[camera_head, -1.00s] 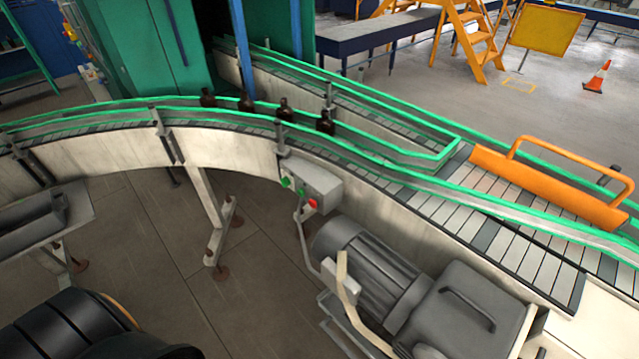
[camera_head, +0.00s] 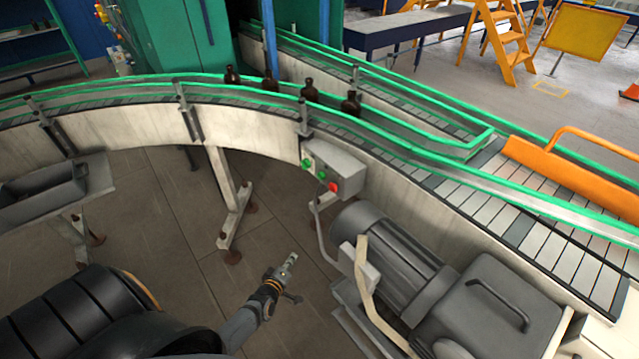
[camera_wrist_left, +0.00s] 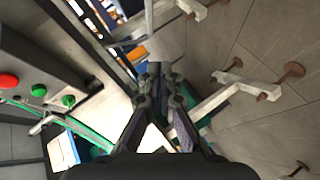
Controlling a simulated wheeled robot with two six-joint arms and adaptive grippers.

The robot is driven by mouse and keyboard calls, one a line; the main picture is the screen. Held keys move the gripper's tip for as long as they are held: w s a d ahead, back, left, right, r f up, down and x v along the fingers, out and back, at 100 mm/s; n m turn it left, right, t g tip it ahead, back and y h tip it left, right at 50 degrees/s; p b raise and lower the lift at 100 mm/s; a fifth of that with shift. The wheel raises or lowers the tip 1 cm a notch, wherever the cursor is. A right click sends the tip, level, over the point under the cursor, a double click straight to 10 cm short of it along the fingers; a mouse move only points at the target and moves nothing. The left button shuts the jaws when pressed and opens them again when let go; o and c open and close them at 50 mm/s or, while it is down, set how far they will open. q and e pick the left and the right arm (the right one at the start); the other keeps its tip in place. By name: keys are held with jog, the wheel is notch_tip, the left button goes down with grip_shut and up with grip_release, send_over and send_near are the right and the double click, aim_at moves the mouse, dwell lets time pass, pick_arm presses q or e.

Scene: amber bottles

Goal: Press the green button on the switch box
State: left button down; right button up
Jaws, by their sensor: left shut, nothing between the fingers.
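The grey switch box (camera_head: 338,168) is fixed to the side of the conveyor in the head view. Its front has a green button (camera_head: 307,164) at the left, another small green one (camera_head: 321,174) in the middle and a red one (camera_head: 333,187) at the right. My left gripper (camera_head: 290,261) is shut and empty, below and left of the box and apart from it. In the left wrist view the box's red button (camera_wrist_left: 8,81) and green buttons (camera_wrist_left: 39,90) (camera_wrist_left: 68,100) show at left, beside my shut fingers (camera_wrist_left: 155,70). My right gripper is not in view.
The curved conveyor (camera_head: 130,127) carries several dark bottles (camera_head: 308,90) behind the box. A grey motor (camera_head: 390,255) stands right of my left gripper. A conveyor leg (camera_head: 226,185) stands to its left. The floor (camera_head: 265,215) between is clear.

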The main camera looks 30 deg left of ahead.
aim_at(321, 176)
pick_arm(q)
jog(key=w+a+r+n+t+y+b, duration=0.1)
jog(key=w+r+n+t, duration=0.1)
jog(key=r+n, duration=0.2)
jog(key=w+a+r+n+t+y+b, duration=0.1)
jog(key=r+n, duration=0.4)
jog(key=r, duration=0.5)
jog(key=w+a+r+n+t+y+b, duration=0.1)
jog(key=w+a+r+n+t+y, duration=0.1)
jog(key=r, duration=0.5)
jog(key=w+n+y, duration=0.1)
jog(key=w+n, duration=0.1)
jog(key=w, duration=0.1)
jog(key=shift+a+r+n+t, duration=0.25)
jog(key=shift+n+t, duration=0.15)
jog(key=shift+w, duration=0.15)
jog(key=w+d+b, duration=0.3)
jog(key=w, duration=0.5)
jog(key=shift+d, duration=0.2)
jog(key=shift+w+d, duration=0.15)
jog(key=shift+w, duration=0.25)
